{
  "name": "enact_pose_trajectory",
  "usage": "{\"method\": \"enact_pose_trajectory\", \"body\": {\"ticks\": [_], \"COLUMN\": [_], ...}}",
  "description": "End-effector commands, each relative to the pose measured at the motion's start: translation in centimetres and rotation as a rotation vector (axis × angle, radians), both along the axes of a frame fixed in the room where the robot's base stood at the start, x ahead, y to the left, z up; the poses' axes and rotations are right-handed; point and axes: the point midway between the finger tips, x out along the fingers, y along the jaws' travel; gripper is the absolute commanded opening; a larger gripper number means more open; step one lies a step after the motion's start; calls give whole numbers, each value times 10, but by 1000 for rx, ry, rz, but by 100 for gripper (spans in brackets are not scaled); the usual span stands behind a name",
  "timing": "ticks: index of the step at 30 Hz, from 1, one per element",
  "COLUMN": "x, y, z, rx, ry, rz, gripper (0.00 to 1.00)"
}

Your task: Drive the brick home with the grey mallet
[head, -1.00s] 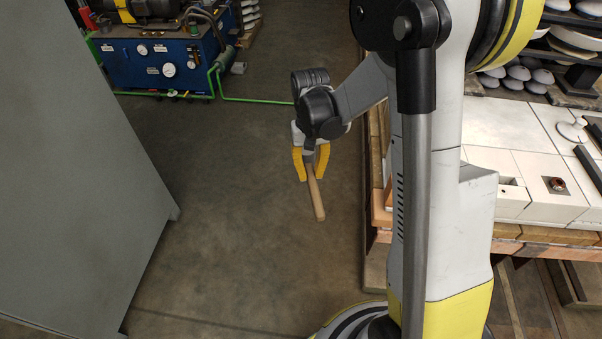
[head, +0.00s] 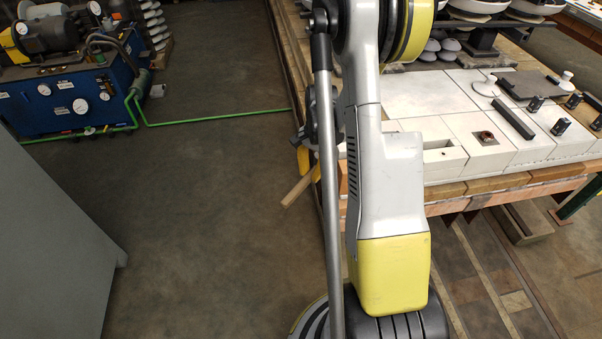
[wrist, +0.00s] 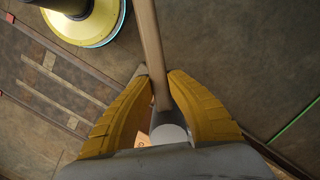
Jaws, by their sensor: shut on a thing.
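My gripper (head: 304,160) is mostly hidden behind my own arm in the head view, beside the left edge of the brick-edged table. In the wrist view its yellow fingers (wrist: 157,90) are closed on the wooden handle of the mallet (wrist: 150,42). A grey rounded end, seemingly the mallet head, shows between the fingers close to the palm. In the head view the handle (head: 297,190) points down and left, over the floor. White blocks (head: 475,133) and a row of tan bricks (head: 485,187) form the table top and its front edge. I cannot tell which is the task's brick.
A pale block with a rectangular recess (head: 440,152) lies near the table's front left. Dark bars, small black fittings and white insulator pieces lie farther right. A blue pump unit (head: 70,98) and grey cabinet (head: 50,240) stand left. The floor between is clear.

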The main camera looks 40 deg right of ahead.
Motion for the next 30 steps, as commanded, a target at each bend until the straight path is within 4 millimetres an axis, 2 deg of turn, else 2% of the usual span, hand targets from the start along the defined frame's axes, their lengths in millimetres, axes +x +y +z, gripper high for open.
{"method": "enact_pose_trajectory", "body": {"ticks": [8, 27, 30], "x": [0, 1, -5], "y": [0, 1, -9], "z": [-22, -91, -87], "rx": [0, 0, 0], "ry": [0, -1, 0], "rz": [3, 4, 2], "gripper": [0, 0, 0]}}
